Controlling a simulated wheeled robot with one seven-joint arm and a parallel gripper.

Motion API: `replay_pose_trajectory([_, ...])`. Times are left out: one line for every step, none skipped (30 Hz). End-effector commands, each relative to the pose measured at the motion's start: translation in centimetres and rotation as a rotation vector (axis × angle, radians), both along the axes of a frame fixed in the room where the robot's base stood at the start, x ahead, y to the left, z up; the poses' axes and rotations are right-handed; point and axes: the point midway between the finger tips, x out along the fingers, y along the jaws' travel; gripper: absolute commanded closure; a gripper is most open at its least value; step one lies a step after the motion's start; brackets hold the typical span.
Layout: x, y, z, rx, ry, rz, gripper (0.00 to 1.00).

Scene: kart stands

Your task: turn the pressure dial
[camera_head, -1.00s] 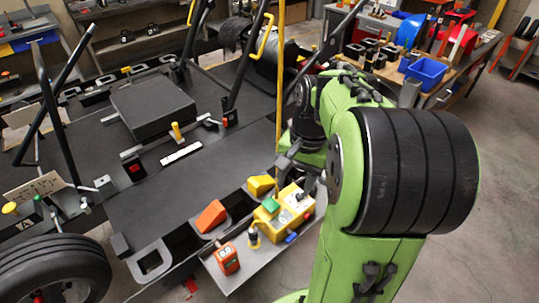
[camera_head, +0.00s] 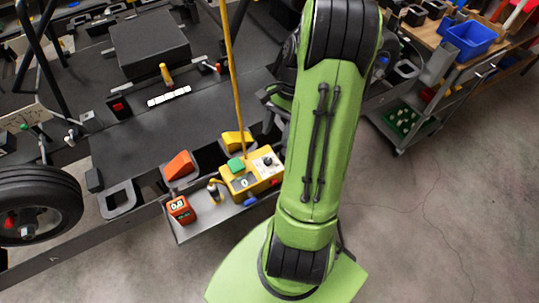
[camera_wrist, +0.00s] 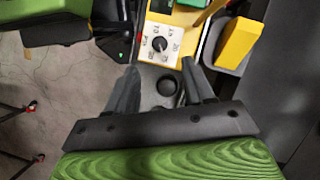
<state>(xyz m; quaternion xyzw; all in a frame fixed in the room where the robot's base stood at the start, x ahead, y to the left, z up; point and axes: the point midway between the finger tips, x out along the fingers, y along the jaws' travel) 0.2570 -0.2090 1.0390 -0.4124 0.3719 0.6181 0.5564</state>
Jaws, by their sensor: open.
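The pressure dial (camera_head: 268,161) is a small black knob on a white plate on top of a yellow box (camera_head: 243,182). In the wrist view the dial (camera_wrist: 159,44) sits on its white plate with numbers around it, just beyond my fingertips. My gripper (camera_wrist: 160,66) is open, one dark finger on each side of the view, with nothing between them. The dial lies ahead of the gap, and no contact shows. In the head view my gripper is mostly hidden behind my green arm.
An orange wedge (camera_head: 179,165) and a yellow wedge (camera_head: 237,141) lie behind. A yellow pole (camera_head: 232,75) rises close by. Open floor (camera_head: 430,220) lies to the right.

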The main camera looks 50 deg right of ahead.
Motion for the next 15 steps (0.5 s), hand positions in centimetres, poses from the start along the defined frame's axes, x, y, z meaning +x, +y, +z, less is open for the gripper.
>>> replay_pose_trajectory([-0.1,0.6,-1.5,0.004,0.003,0.003,0.47])
replay_pose_trajectory([-0.1,0.9,-2.2,0.004,0.003,0.003,0.47])
replay_pose_trajectory([-0.2,1.3,-3.1,0.005,0.003,0.003,0.47])
replay_pose_trajectory([-0.2,1.6,-3.8,0.004,0.003,0.003,0.47])
replay_pose_trajectory([-0.2,1.8,-4.4,0.004,0.002,0.003,0.47])
replay_pose_trajectory([-0.3,2.2,-5.2,0.004,0.002,0.004,0.47])
replay_pose_trajectory([-0.3,2.4,-5.7,0.004,0.003,0.005,0.47])
replay_pose_trajectory([-0.3,2.6,-6.2,0.003,0.002,0.005,0.47])
replay_pose_trajectory([-0.3,2.8,-6.7,0.002,0.002,0.004,0.47])
replay_pose_trajectory([-0.3,2.9,-7.1,0.002,0.001,0.004,0.47])
replay_pose_trajectory([-0.3,3.0,-7.3,0.001,0.001,0.004,0.47])
replay_pose_trajectory([-0.3,3.1,-7.6,0.000,0.000,0.002,0.47])
replay_pose_trajectory([-0.3,3.2,-7.8,0.000,0.000,0.002,0.47])
replay_pose_trajectory([-0.4,3.3,-7.8,0.000,0.000,0.002,0.47])
replay_pose_trajectory([-0.4,3.3,-7.9,0.000,0.000,0.002,0.47])
